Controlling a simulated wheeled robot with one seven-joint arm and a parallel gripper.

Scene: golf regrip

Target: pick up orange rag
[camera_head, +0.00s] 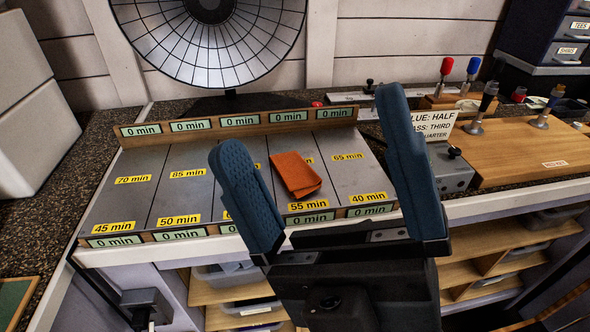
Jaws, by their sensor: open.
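The orange rag (296,174) lies folded on the grey sectioned tray (133,199), in the column with the yellow 55 min label. My gripper (310,142) is open in the foreground, its two blue padded fingers spread wide. In the picture the rag shows between the fingers, nearer the left one, and neither finger hides it. The fingers look closer to the camera than the rag, and I see no contact. The left finger hides part of the tray and a label.
A round fan (208,40) stands behind the tray. At right are a white sign (433,124), a grey box (450,168) and a wooden block with upright handled tools (535,150). A white case (28,100) stands at left. Shelves with bins are below the bench edge.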

